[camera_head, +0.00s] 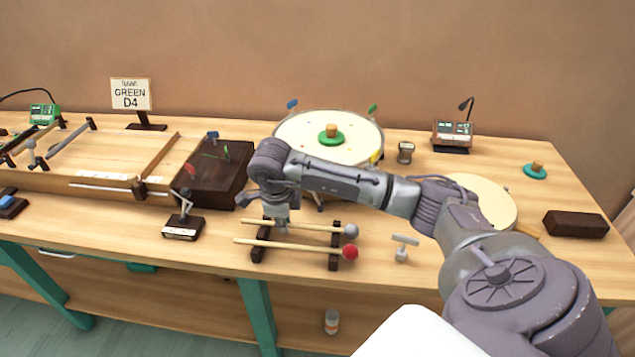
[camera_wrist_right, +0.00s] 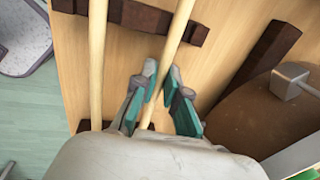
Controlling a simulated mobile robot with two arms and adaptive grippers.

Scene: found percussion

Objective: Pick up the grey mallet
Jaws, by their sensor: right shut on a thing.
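The grey mallet (camera_head: 315,226) has a pale wooden stick and a round grey head. It lies across a dark two-bar rack (camera_head: 335,259), behind the red-headed mallet (camera_head: 300,247). My right gripper (camera_head: 281,226) reaches down onto the grey mallet's stick. In the right wrist view my right gripper (camera_wrist_right: 161,84) is shut on the grey mallet's stick (camera_wrist_right: 181,32), between the rack bars. The red-headed mallet's stick (camera_wrist_right: 97,60) runs alongside to the left, clear of the fingers. The mallet heads are outside the wrist view. My left gripper is not in view.
A small grey hammer-like object (camera_head: 403,248) stands right of the rack. A cream drum (camera_head: 355,150) is behind my arm, and a round pale disc (camera_head: 490,200) lies right. A dark box (camera_head: 225,172) and small stand (camera_head: 184,226) are left. The table's front edge is close.

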